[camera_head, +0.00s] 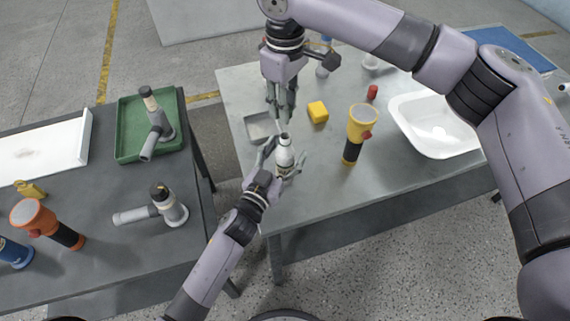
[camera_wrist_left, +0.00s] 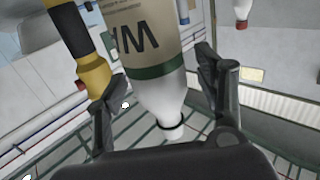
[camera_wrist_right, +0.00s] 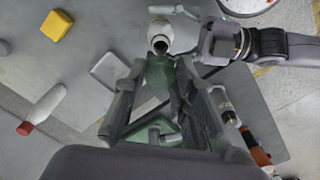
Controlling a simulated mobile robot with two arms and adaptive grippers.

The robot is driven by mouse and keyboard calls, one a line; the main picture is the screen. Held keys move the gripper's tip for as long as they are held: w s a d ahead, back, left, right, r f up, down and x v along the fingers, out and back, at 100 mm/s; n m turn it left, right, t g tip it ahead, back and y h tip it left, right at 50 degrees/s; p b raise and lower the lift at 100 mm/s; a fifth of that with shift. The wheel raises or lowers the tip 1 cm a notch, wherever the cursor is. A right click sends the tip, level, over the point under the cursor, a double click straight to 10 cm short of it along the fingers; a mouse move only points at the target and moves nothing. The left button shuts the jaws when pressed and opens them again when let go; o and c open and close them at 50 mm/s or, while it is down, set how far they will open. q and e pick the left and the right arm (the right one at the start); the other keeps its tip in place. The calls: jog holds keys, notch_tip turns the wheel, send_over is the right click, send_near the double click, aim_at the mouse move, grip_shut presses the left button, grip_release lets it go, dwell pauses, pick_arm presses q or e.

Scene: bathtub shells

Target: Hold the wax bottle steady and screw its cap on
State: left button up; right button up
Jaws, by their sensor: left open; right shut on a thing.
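The wax bottle (camera_head: 284,158) is white with a pale label and a green band, and its neck faces up. My left gripper (camera_head: 279,162) is open, with a finger on each side of the bottle. The left wrist view shows the bottle (camera_wrist_left: 155,85) upside down between the spread fingers. My right gripper (camera_head: 282,112) is above the bottle's neck, shut on a dark green piece that looks like the cap (camera_wrist_right: 160,72). In the right wrist view the bottle's open mouth (camera_wrist_right: 159,46) shows just past this piece. Whether they touch I cannot tell.
On the grey table (camera_head: 345,185) are a yellow block (camera_head: 318,111), a shallow metal tray (camera_head: 260,128), a yellow-black flashlight (camera_head: 357,134) and a white basin (camera_head: 435,125). The table's front right is clear.

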pick_arm(q)
jog(key=shift+c, duration=0.3)
grip_shut()
dwell(0.6)
